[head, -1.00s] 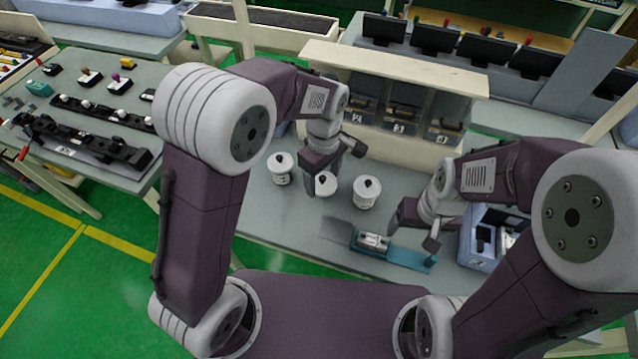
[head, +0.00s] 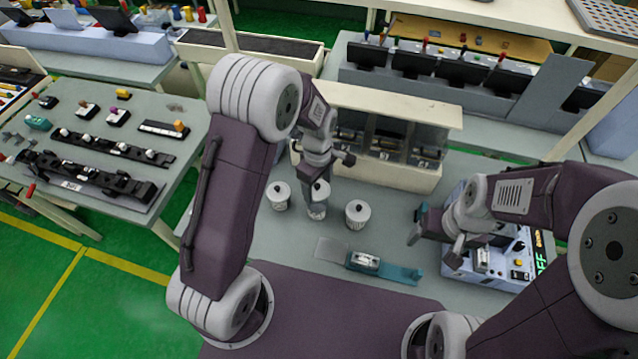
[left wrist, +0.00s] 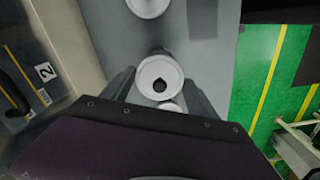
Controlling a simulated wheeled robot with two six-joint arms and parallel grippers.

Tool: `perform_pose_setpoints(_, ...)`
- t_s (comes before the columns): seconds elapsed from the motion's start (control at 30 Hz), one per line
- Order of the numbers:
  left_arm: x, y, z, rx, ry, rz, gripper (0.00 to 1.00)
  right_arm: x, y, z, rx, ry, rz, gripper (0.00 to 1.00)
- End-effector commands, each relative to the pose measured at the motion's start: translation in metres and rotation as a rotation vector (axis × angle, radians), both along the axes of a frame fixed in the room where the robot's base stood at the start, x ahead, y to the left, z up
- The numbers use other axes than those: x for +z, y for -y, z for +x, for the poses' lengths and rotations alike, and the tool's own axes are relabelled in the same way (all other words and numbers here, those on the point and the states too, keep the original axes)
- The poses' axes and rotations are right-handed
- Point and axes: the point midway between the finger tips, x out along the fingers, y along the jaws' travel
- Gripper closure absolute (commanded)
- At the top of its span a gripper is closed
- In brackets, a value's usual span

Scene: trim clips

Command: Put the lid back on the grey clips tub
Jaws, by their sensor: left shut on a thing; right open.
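Three small tubs with black-knobbed white lids or tops stand in a loose row on the grey bench. The left tub (head: 278,196) and right tub (head: 357,215) look lidded. My left gripper (head: 318,182) is over the middle, greyer tub (head: 316,210). It is shut on a white lid with a black knob (left wrist: 160,76), one finger on each side in the left wrist view. The lid is over or on the middle tub; I cannot tell whether they touch. My right gripper (head: 432,243) is open and empty, at the right of the bench.
A teal strip with a small metal block (head: 366,262) lies in front of the tubs. A blue-grey box with controls (head: 500,262) stands at the right, near my right gripper. A cream rack with numbered compartments (head: 385,105) stands behind the tubs.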

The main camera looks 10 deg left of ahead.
Motion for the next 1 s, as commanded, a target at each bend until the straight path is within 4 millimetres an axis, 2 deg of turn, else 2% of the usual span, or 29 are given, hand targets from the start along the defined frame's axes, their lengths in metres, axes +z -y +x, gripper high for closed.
perform_pose_setpoints(0.03, -0.01, 0.0, 0.0, 0.0, -0.001, 0.0, 0.76, -0.01, 0.0, 0.0, 0.0, 0.0, 0.0, 0.22)
perform_pose_setpoints(0.23, -0.035, 0.0, 0.0, 0.0, -0.001, 0.0, 0.76, -0.033, 0.0, 0.0, 0.0, 0.0, 0.0, 0.22)
perform_pose_setpoints(0.4, -0.05, 0.0, 0.0, 0.0, -0.002, 0.001, 0.76, -0.042, 0.0, 0.0, 0.0, 0.0, 0.0, 0.22)
perform_pose_setpoints(1.0, -0.052, 0.0, 0.0, 0.0, 0.0, 0.0, 0.76, -0.042, 0.0, 0.0, 0.0, 0.0, 0.0, 0.22)
